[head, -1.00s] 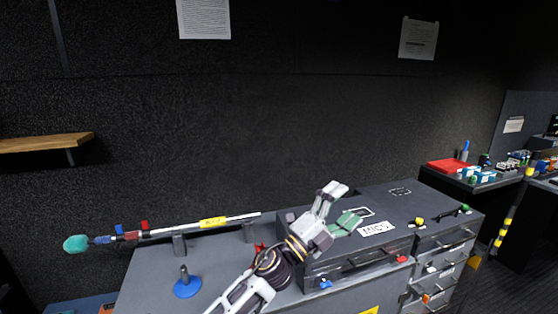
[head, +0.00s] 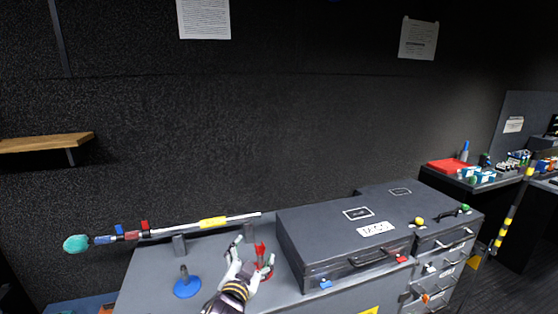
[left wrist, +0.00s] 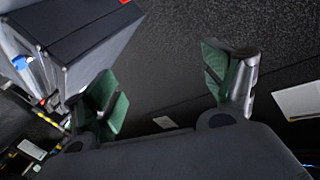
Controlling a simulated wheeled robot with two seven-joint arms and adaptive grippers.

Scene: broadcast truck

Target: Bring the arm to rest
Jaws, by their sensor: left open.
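My left gripper (head: 247,258) is above the grey counter (head: 150,270), left of the closed grey case labelled MICS (head: 295,250). In the left wrist view its two green-padded fingers (left wrist: 170,90) are spread wide with nothing between them. In the head view a red stand (head: 262,260) shows right beside the fingers; I cannot tell whether they touch. My right gripper is in neither view.
A long pole with a teal tip (head: 76,244) lies across supports at the counter's back. Drawers (head: 440,262) are at the right. A wooden shelf (head: 45,143) juts from the left wall.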

